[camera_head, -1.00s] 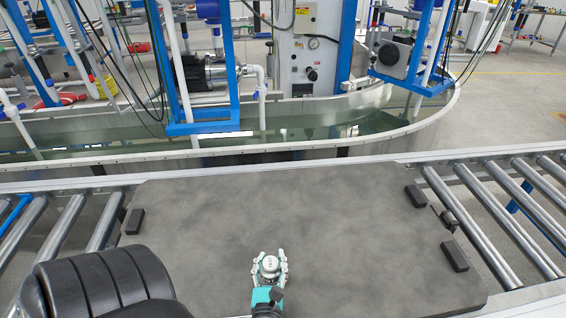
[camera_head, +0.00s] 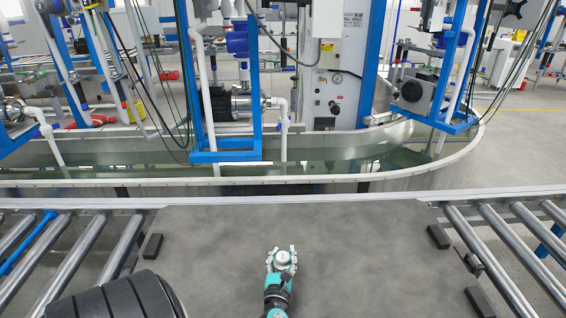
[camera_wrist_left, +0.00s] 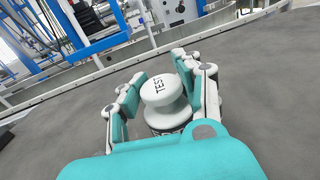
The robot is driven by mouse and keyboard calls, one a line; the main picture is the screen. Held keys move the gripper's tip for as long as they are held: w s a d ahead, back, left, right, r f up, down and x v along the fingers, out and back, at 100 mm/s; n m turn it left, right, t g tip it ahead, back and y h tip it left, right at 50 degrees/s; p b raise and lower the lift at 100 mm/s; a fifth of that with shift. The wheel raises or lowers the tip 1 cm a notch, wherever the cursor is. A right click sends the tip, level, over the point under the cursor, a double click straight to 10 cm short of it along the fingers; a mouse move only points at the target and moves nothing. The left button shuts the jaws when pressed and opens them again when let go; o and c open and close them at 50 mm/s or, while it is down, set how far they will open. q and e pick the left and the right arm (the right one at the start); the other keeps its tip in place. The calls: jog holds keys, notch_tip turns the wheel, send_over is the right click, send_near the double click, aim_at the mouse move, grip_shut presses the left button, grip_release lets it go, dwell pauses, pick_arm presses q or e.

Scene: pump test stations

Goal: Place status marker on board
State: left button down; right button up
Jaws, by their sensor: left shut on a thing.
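The status marker is a white, round, knob-shaped piece with "TEST" in black on its top; it shows in the left wrist view (camera_wrist_left: 163,92) and in the head view (camera_head: 283,257). My left gripper (camera_head: 281,261), teal with pale jointed fingers, is shut on it. In the left wrist view the gripper (camera_wrist_left: 166,98) has fingers on both sides of the marker's neck, and its lower part is partly hidden. The marker is above the dark grey slab; the exact height cannot be told. I cannot identify a status board in either view. My right gripper is not in view.
The grey slab (camera_head: 220,235) lies across the roller conveyor (camera_head: 500,250), with small black blocks (camera_head: 152,246) near its edges. Behind it stand a curved metal water tank (camera_head: 340,182) and blue-framed pump equipment (camera_head: 226,110).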

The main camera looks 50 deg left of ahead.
pick_arm(q)
jog(key=shift+f, duration=0.8)
jog(key=shift+f+b, duration=0.2)
jog(key=shift+b, duration=0.1)
jog(key=c, duration=0.8)
grip_release()
jog(key=shift+r, duration=0.1)
jog(key=shift+r+p, duration=0.2)
jog(key=shift+p, duration=0.15)
jog(key=v, duration=1.2)
jog(key=shift+d+b, duration=0.1)
jog(key=shift+b, duration=0.25)
